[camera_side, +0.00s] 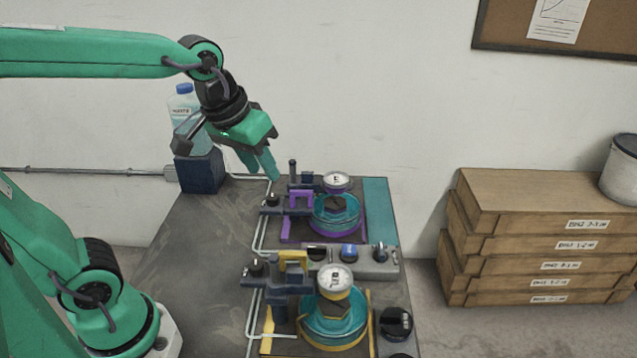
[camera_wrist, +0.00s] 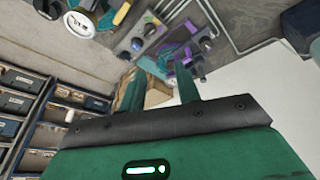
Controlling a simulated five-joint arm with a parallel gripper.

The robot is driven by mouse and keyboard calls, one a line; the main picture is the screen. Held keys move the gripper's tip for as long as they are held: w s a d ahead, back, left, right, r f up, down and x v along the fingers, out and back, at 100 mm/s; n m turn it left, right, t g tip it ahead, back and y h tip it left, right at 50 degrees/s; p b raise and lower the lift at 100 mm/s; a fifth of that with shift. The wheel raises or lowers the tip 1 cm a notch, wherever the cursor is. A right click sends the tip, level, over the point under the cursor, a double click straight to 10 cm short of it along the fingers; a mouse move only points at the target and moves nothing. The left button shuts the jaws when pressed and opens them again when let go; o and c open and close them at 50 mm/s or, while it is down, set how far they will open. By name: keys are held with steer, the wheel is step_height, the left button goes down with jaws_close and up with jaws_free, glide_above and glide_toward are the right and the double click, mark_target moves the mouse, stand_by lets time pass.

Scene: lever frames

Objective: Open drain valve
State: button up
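Two valve units stand on a dark bench. The far one has a purple handle (camera_side: 301,198) and a teal round vessel (camera_side: 337,211) with a gauge (camera_side: 337,181). The near one has a yellow handle (camera_side: 293,260) and a larger teal vessel (camera_side: 334,315) with a gauge (camera_side: 336,279). I cannot tell which part is the drain valve. My gripper (camera_side: 263,168) is above and left of the purple unit, apart from it. In the wrist view its two green fingers (camera_wrist: 160,76) are spread with nothing visible between them. The purple unit (camera_wrist: 182,58) shows beyond the fingers.
A grey control box (camera_side: 378,263) with several knobs sits between the units. A bottle (camera_side: 184,115) on a dark blue block (camera_side: 199,172) stands behind the gripper. Thin pipes run along the bench (camera_side: 200,260), whose left part is bare. Stacked wooden drawers (camera_side: 545,245) stand apart at the right.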

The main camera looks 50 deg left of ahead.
steer(key=w+d+f+n+g, duration=0.1)
steer(key=w+d+f+n, duration=0.15)
steer(key=w, duration=0.35)
steer(key=w+d+f+n+g, duration=0.1)
steer(key=w+d+f, duration=0.1)
steer(key=w+d, duration=0.3)
steer(key=n+g, duration=0.2)
steer(key=n, duration=0.1)
glide_above(382, 249)
steer(key=f, duration=0.9)
steer(key=shift+s+a+f, duration=0.1)
steer(key=shift+a, duration=0.1)
steer(key=shift+d+f, duration=0.2)
steer(key=shift+f, duration=3.9)
jaws_close()
